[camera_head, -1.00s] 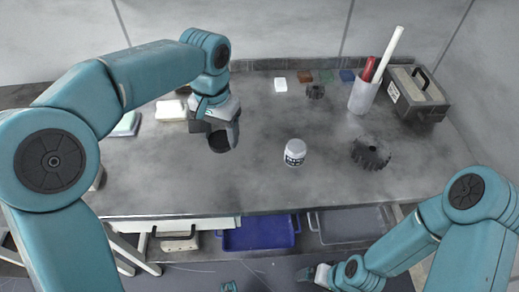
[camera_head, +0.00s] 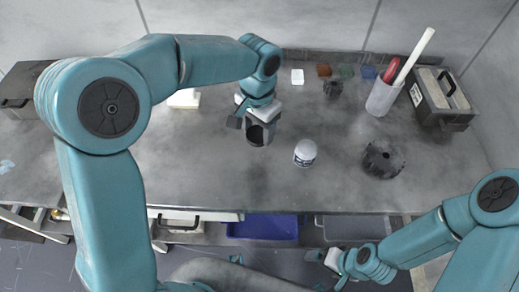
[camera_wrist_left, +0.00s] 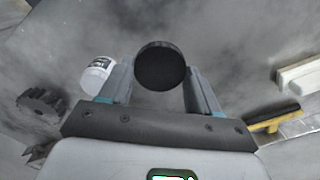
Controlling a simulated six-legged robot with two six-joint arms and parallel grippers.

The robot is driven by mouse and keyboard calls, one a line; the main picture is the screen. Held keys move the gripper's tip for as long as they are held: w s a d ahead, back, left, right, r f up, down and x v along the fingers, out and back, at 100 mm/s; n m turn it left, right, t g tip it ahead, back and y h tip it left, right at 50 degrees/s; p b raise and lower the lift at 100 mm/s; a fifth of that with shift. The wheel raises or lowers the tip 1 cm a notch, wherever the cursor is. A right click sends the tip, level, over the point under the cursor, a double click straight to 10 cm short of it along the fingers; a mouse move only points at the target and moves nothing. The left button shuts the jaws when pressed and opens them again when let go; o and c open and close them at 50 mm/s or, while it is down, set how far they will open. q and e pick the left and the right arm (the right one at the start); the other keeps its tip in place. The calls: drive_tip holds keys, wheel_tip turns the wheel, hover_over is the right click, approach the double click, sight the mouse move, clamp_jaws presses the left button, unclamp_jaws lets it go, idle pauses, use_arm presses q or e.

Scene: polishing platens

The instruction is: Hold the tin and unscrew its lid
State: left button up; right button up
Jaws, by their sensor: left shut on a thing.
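My left gripper (camera_head: 260,128) is shut on a dark-topped round tin (camera_head: 259,136), over the middle-left of the bench. In the left wrist view the tin's black round top (camera_wrist_left: 160,66) shows between the two fingers of the left gripper (camera_wrist_left: 159,85). The tin's lower part is largely hidden, and I cannot tell whether it touches the bench. My right gripper (camera_head: 328,268) is low in front of the bench, away from the tin; its fingers are too small to read.
A white labelled jar (camera_head: 305,153) stands right of the tin, with a dark toothed ring (camera_head: 383,160) farther right. A holder (camera_head: 382,98) with rods and a grey toolbox (camera_head: 441,98) stand at back right. Blue bin (camera_head: 263,228) hangs below the bench. The bench front is clear.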

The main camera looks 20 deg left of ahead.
sight(258, 158)
use_arm(q)
wheel_tip(258, 158, down, 10)
drive_tip(key=shift+r+b, duration=0.15)
drive_tip(key=shift+b, duration=0.15)
drive_tip(key=shift+r, duration=0.1)
drive_tip(key=shift+f, duration=0.25)
drive_tip(key=o, duration=1.2)
drive_tip(key=shift+c, duration=0.2)
drive_tip(key=shift+r, duration=0.1)
